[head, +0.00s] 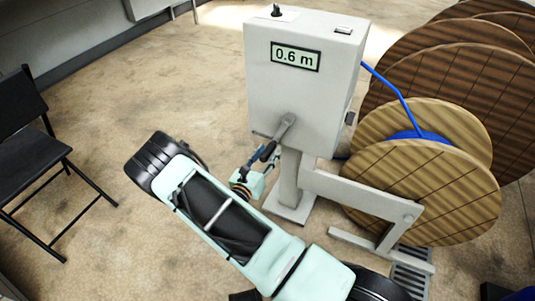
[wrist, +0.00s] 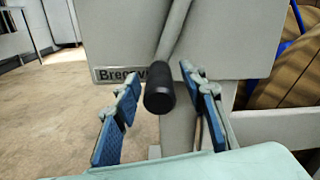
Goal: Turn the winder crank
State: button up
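The winder crank is a grey arm (head: 286,127) on the front of a light grey winder box (head: 300,85), ending in a black handle (head: 268,151). The arm slants down and left from its pivot. In the wrist view the black handle (wrist: 159,92) points towards me, between the two blue-padded fingers. My gripper (head: 262,160) is open at the handle; it also shows in the wrist view (wrist: 162,78). Gaps show on both sides of the handle, and I cannot tell how far it reaches between the pads.
The box display (head: 295,56) reads 0.6 m. A blue cable (head: 392,80) runs from the box's right side to a wooden reel (head: 430,195) on a grey stand (head: 365,197). Larger reels (head: 450,85) stand behind. A black folding chair (head: 35,135) is at left; floor between is clear.

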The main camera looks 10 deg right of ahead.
jog(key=shift+c, duration=0.2)
grip_shut()
jog(key=shift+w+a+r+m, duration=0.1)
jog(key=shift+w+a+m, duration=0.1)
jog(key=shift+m, duration=0.1)
jog(key=w+a+r+m+p, duration=0.1)
jog(key=w+a+r+m, duration=0.1)
jog(key=r+m, duration=0.3)
jog(key=w+a+r+m+p, duration=0.1)
jog(key=w+a+r+m, duration=0.1)
jog(key=m, duration=0.4)
jog(key=shift+a+r+m, duration=0.3)
jog(key=shift+a+r, duration=0.5)
jog(key=shift+r, duration=0.6)
jog(key=shift+r, duration=0.1)
jog(key=shift+o, duration=0.2)
grip_release()
jog(key=shift+s+d, duration=0.1)
